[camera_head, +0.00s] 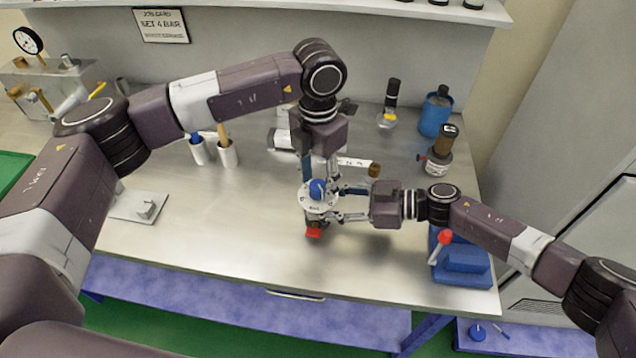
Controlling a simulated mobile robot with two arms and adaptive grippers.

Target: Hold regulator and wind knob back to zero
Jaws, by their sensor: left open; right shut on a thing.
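The regulator (313,201) stands at the middle of the bench, with a round white printed disc on top and a red part (314,231) low at its front. Its blue knob (317,186) rises from the middle of the disc. My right gripper (338,204) comes in from the right and is shut on the regulator, its fingers against the side below the disc. My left gripper (317,174) reaches down from above and is open around or just above the knob; I cannot tell whether its fingers touch it. The regulator's lower body is partly hidden.
A blue toggle clamp with a red-tipped lever (462,262) sits at the right front. White cups (228,154) stand behind left. The bench front left of the regulator is clear.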

